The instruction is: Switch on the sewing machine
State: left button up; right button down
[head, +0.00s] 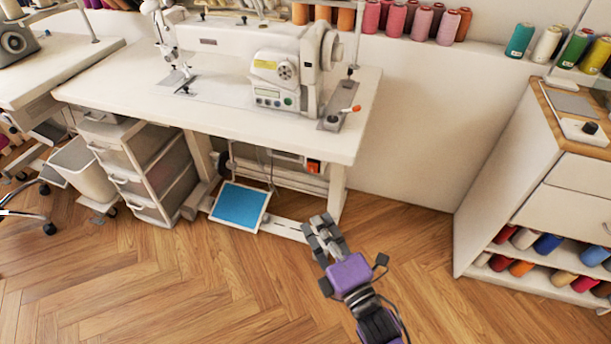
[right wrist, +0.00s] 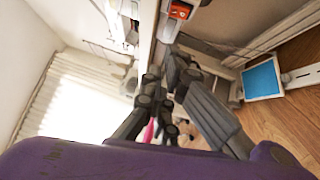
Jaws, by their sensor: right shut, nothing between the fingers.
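The white sewing machine (head: 225,45) stands on a white table (head: 215,108), with a control panel of small buttons on its right part. A small orange-red switch box (head: 313,167) sits under the tabltop near the right table leg. It also shows at the top of the right wrist view (right wrist: 180,11). My right gripper (head: 318,222) is shut and empty, in front of and below the table's right end, apart from the switch box in the head view. Its fingers (right wrist: 165,78) point toward the table underside in the right wrist view. My left gripper is not in view.
A blue foot pedal (head: 240,207) lies low under the table. A drawer unit (head: 145,170) and a white bin (head: 82,170) stand to the left. A white cabinet (head: 507,165) with thread spools stands at the right. Wooden floor (head: 200,290) in front is clear.

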aim_at(313, 168)
pick_arm(q)
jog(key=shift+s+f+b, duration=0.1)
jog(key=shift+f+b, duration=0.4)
jog(key=shift+b, duration=0.15)
pick_arm(e)
jog(key=w+d+x, duration=0.1)
jog(key=d+x, duration=0.1)
jog(key=x, duration=1.1)
jog(key=shift+w+d, duration=0.3)
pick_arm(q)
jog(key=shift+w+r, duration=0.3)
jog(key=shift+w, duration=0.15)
pick_arm(e)
jog(key=shift+w+d+r, duration=0.15)
jog(key=shift+w+r, duration=0.2)
pick_arm(q)
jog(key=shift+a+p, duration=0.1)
jog(key=shift+p, duration=0.25)
pick_arm(e)
jog(key=shift+s, duration=0.1)
